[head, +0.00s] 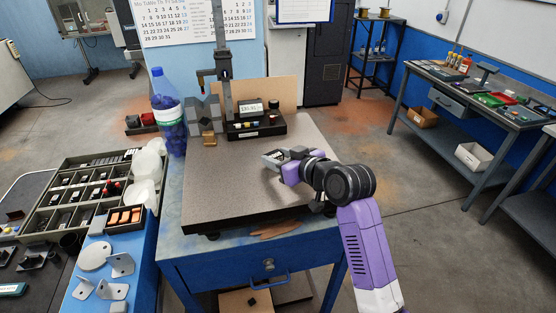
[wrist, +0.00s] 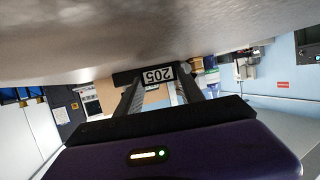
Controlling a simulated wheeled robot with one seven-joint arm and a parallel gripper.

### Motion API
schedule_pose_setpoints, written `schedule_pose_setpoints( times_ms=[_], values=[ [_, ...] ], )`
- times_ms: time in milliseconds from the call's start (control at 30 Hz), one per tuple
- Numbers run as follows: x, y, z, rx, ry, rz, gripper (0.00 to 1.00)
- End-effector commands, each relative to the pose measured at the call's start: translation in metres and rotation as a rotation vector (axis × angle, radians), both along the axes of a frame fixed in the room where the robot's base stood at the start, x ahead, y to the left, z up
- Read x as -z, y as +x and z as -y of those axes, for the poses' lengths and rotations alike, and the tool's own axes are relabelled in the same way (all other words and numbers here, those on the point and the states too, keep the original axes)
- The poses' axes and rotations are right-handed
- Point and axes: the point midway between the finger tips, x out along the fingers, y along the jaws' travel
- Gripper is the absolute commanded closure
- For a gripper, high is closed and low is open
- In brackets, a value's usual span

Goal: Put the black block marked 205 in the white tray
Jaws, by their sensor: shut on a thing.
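The black block marked 205 (wrist: 157,73) is between my gripper's fingers in the wrist view, its white label reading upside down. My gripper (head: 273,157) is shut on it, over the right part of the speckled granite plate (head: 225,195). In the head view the block is small and partly hidden by the fingers. Whether it touches the plate I cannot tell. A white open tray-like box (head: 473,157) sits on the lower shelf of the right-hand bench; I see no other clear white tray.
A height gauge stand (head: 224,75) and a black instrument with a display (head: 255,124) stand at the plate's back. A blue-capped bottle (head: 168,115) is left of the plate. A compartment tray (head: 40,222) and metal brackets (head: 121,264) lie at left. The plate's middle is clear.

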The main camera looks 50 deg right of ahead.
Motion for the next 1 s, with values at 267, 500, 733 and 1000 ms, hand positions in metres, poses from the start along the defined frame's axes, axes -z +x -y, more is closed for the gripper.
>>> schedule_pose_setpoints(
  times_ms=[267,500,733,1000],
  values=[
    [0.012,0.000,0.000,0.000,-0.002,0.004,1.00],
    [0.015,0.000,0.000,0.000,-0.002,0.004,1.00],
    [0.015,0.000,0.000,0.000,0.000,0.002,0.33],
    [0.012,0.000,0.000,0.000,-0.001,0.002,0.33]
  ],
)
